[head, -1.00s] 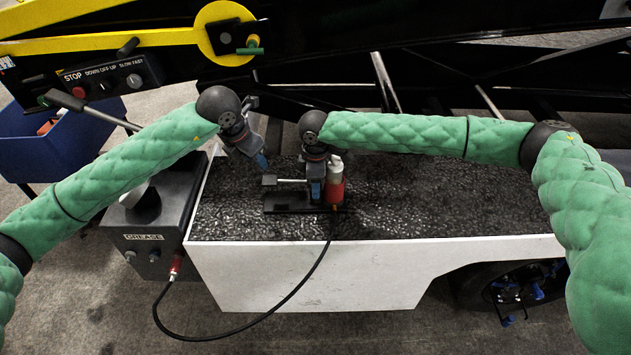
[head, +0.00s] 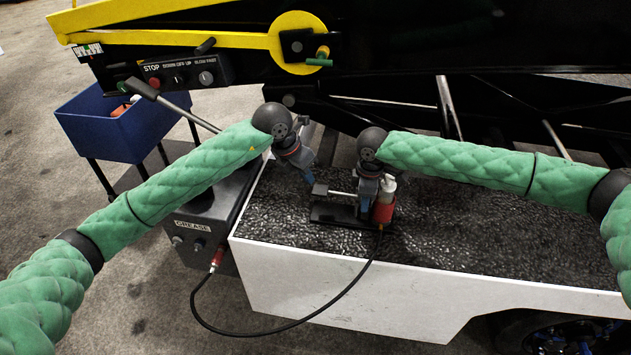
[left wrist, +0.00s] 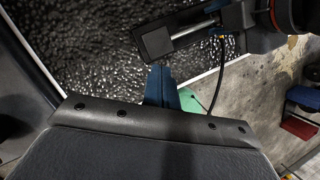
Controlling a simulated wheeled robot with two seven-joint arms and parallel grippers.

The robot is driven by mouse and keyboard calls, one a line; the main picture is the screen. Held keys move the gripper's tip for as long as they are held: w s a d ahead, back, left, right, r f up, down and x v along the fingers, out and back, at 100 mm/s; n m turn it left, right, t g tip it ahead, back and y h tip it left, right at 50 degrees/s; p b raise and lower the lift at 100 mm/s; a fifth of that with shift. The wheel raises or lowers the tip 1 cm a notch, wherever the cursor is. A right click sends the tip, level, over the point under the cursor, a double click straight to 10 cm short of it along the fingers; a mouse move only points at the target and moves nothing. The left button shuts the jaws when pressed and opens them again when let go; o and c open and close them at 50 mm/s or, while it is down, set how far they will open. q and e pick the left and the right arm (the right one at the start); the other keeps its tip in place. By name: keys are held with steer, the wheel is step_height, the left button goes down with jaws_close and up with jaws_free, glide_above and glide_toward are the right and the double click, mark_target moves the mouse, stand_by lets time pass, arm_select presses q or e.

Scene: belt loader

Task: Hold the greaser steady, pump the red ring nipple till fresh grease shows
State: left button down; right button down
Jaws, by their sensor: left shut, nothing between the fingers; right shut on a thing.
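The greaser (head: 385,200), a red and silver body, stands on a black base (head: 338,214) on the dark textured deck. A silver lever rod with a grey end (head: 320,189) points left from it. My right gripper (head: 366,208) is shut on the greaser at its left side. My left gripper (head: 308,182) is shut and empty, close to the lever's grey end; I cannot tell whether they touch. In the left wrist view the closed blue fingertips (left wrist: 158,74) lie just beside the black base (left wrist: 154,40). I cannot make out the red ring nipple or any fresh grease.
A black hose (head: 340,304) runs from the greaser to a red fitting on the box marked GREASE (head: 193,226). A control panel (head: 180,76) and yellow beam (head: 190,41) stand behind on the left, with a blue bin (head: 120,130) beside. The deck's right part (head: 480,225) is clear.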

arm_select(q)
steer(key=w+a+r+n+g+h, duration=0.1)
steer(key=w+a+r+n+h, duration=0.1)
steer(key=n, duration=1)
steer(key=w+a+r+n+g+h, duration=0.1)
steer(key=w+a+r+n+h, duration=0.1)
steer(key=n, duration=1)
step_height(320, 180, up, 2)
steer(key=shift+a+g+h, duration=0.4)
steer(key=shift+a, duration=0.25)
steer(key=shift+n, duration=0.3)
